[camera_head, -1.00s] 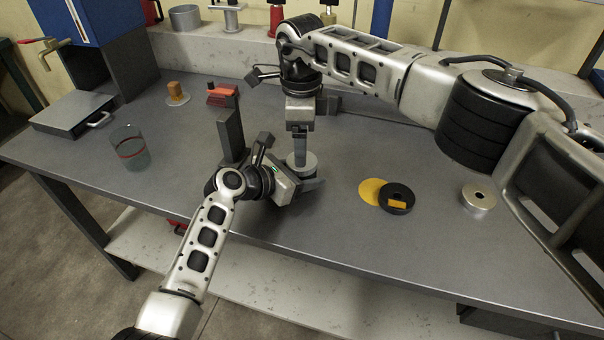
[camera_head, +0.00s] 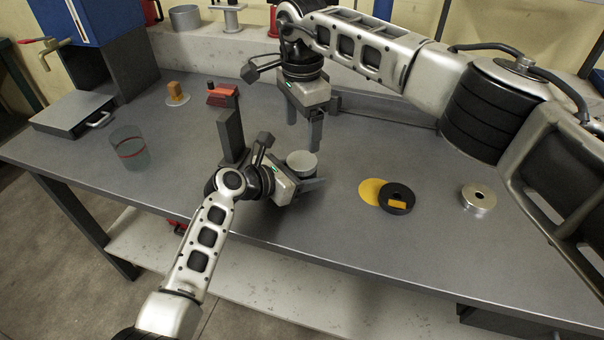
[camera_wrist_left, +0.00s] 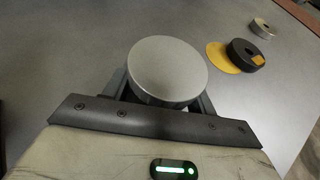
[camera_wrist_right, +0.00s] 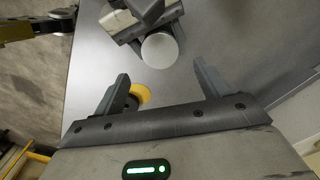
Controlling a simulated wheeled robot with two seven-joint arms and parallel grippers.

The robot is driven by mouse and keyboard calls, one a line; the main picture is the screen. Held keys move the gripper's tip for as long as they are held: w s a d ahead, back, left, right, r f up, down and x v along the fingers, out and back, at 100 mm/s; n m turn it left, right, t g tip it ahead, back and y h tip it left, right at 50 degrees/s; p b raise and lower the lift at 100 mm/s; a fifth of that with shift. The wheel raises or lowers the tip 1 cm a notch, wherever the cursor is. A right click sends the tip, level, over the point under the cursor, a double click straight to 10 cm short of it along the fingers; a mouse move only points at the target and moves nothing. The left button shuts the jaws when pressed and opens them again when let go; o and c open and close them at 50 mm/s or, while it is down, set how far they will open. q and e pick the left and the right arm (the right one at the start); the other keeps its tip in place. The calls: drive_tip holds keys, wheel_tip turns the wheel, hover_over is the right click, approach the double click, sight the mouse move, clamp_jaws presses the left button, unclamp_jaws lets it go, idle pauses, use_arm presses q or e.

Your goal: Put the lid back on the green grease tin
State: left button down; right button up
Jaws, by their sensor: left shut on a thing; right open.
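A round grey lid (camera_head: 301,161) lies flat, apparently seated on top of the tin, between the fingers of my left gripper (camera_head: 300,180). The left gripper is shut on the tin, whose side is mostly hidden under the lid and behind the fingers; no green shows. In the left wrist view the lid (camera_wrist_left: 167,68) fills the space above the fingers. My right gripper (camera_head: 303,132) is open and empty, just behind and above the lid. In the right wrist view the lid (camera_wrist_right: 160,50) lies beyond the two parted fingers, apart from them.
A yellow disc (camera_head: 370,190) lies partly under a black ring (camera_head: 397,207) to the right, with a silver cylinder (camera_head: 478,200) farther right. A red-banded glass (camera_head: 130,150) and grey case (camera_head: 72,112) are left.

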sight(302, 160)
wheel_tip(302, 160, down, 8)
drive_tip(key=shift+r, duration=0.2)
drive_tip(key=c, duration=1)
drive_tip(key=m, duration=0.3)
drive_tip(key=o, duration=1.1)
